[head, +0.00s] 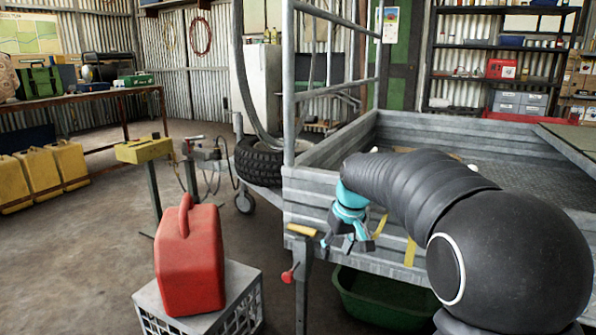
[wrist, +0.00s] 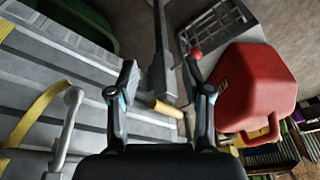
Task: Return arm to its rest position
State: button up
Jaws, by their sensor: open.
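My arm reaches forward from the lower right of the head view, sheathed in dark ribbed covering. My gripper (head: 347,245) hangs at its end, beside the grey metal side of the trailer (head: 445,130). In the wrist view my gripper (wrist: 166,88) has its two fingers spread apart with nothing held between them. A yellow-handled part (head: 302,230) on a grey post stands just left of my gripper. In the wrist view the yellow handle (wrist: 168,108) shows between and beyond the fingers; I cannot tell how far.
A red jerrycan (head: 190,262) stands on a grey crate (head: 245,300) at the left. A green tub (head: 385,300) sits under the trailer. A yellow box on a stand (head: 144,150) is further back. The concrete floor at left is mostly clear.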

jog(key=s+d+r+m+t+p, duration=0.1)
jog(key=s+d+r+p, duration=0.1)
jog(key=s, duration=0.9)
jog(key=s+d+r+m+t+h+p, duration=0.1)
jog(key=s+d+r+m+p, duration=0.1)
jog(key=s, duration=0.9)
jog(key=s+d+r+m+t+p, duration=0.1)
jog(key=s+d+r+p, duration=0.1)
jog(key=s, duration=0.9)
jog(key=shift+d+r+p, duration=0.2)
jog(key=shift+r+p, duration=0.35)
jog(key=shift+r, duration=0.25)
